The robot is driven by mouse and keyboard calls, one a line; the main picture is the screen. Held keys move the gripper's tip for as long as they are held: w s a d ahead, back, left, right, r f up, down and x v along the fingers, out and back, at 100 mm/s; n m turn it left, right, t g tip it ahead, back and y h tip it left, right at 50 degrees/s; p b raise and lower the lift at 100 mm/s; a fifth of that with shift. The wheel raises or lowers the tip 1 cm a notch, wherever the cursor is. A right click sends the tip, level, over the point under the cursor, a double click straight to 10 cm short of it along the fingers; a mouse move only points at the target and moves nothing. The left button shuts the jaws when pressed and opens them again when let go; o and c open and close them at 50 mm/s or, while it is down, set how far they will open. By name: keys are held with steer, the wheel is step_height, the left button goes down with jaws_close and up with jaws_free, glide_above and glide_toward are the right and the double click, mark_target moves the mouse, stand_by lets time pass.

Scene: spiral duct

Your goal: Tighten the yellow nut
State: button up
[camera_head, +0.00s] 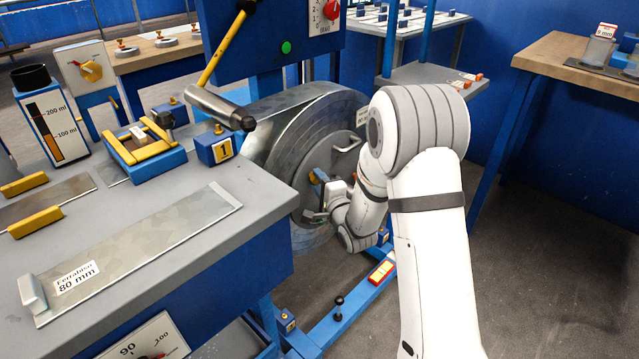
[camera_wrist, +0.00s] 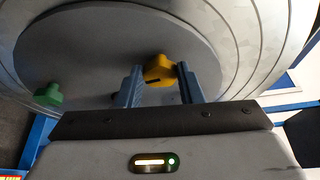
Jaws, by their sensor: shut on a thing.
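The yellow nut (camera_wrist: 159,70) is on the round grey face plate of the spiral duct machine, with a dark slot mark on its side. My gripper (camera_wrist: 159,76) is shut on it, with one blue finger on each side. The nut is mostly hidden there behind my fingers and wrist.
A green knob (camera_wrist: 48,95) stands on the same plate, left of my gripper. A curved metal handle (camera_head: 347,144) is close by on the disc. The grey workbench (camera_head: 230,245) is at left. A blue floor frame (camera_head: 345,312) with a red-yellow pedal (camera_head: 381,272) lies below.

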steer(key=o, duration=1)
steer(key=shift+c, duration=0.2)
steer(key=shift+s, duration=0.1)
steer(key=p+v, duration=0.1)
steer(key=v, duration=0.6)
steer(key=shift+s+d, duration=0.2)
steer(key=shift+s, duration=0.1)
steer(key=s+d+r+n+g+h+p, duration=0.3)
steer(key=d+r+p, duration=0.1)
steer(key=r+p, duration=0.4)
steer(key=s+d+r+n+g+h+p, duration=0.35)
steer(key=r+p, duration=0.35)
steer(key=r, duration=0.4)
steer(key=s+d+r+n+g+p, duration=0.1)
steer(key=s+r+n+g+p, duration=0.2)
steer(key=s+r+p, duration=0.3)
steer(key=s+d+r+n+g+p, duration=0.2)
steer(key=s+r+n+g+p, duration=0.2)
steer(key=s+r, duration=0.7)
steer(key=s+n+p, duration=0.1)
steer(key=s+p, duration=0.1)
steer(key=s, duration=0.3)
steer(key=shift+r, duration=0.2)
